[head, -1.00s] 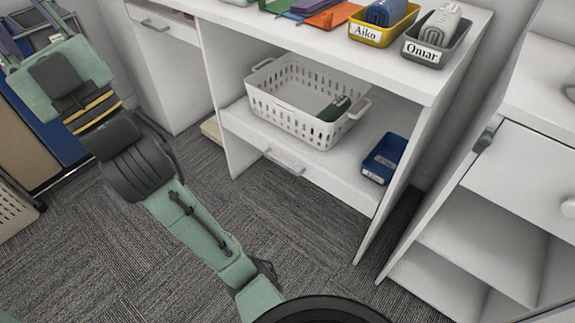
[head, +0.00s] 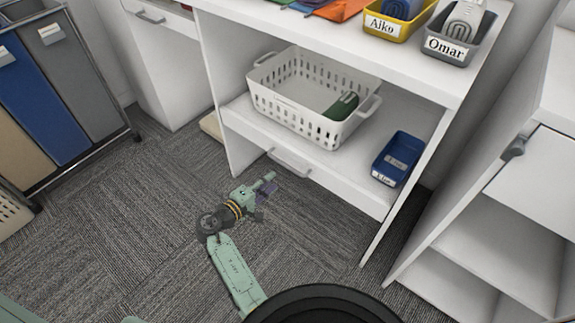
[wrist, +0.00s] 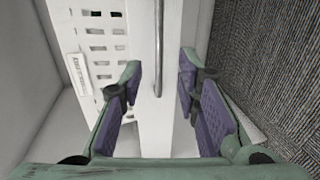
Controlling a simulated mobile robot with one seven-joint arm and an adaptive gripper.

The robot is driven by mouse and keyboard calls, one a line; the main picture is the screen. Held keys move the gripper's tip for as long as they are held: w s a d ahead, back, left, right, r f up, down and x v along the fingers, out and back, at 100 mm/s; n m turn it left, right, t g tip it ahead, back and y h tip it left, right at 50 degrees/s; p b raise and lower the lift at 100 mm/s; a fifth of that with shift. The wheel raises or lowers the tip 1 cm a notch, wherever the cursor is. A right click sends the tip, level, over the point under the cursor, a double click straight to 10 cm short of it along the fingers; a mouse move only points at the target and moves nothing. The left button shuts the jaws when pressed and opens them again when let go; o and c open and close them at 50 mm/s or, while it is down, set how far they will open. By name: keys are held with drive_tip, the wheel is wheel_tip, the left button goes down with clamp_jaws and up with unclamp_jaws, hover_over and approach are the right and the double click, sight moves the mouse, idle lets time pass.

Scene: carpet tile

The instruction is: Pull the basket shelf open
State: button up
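The basket shelf (head: 325,172) is a white pull-out board low in the white desk unit, with a grey bar handle (head: 290,163) on its front edge. A white perforated basket (head: 270,104) stands on it. My gripper (head: 264,195) is in front of the shelf, just below and left of the handle in the head view. In the wrist view my gripper (wrist: 160,72) is open, with purple pads on both fingers. The handle (wrist: 158,50) runs upright in that picture, between the finger directions and beyond the tips, apart from the pads.
A dark blue bin (head: 398,158) sits on the shelf's right part. A white cabinet (head: 470,235) stands at the right and hampers (head: 60,105) at the left. Carpet (head: 130,220) in front of the shelf is free. Labelled bins stand on the desktop.

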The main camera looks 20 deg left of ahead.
sight(288, 166)
drive_tip(key=x, duration=1)
drive_tip(key=shift+w+d+p, duration=0.1)
drive_tip(key=shift+w+p, duration=0.2)
drive_tip(key=shift+p, duration=0.05)
drive_tip(key=shift+c, duration=0.5)
clamp_jaws()
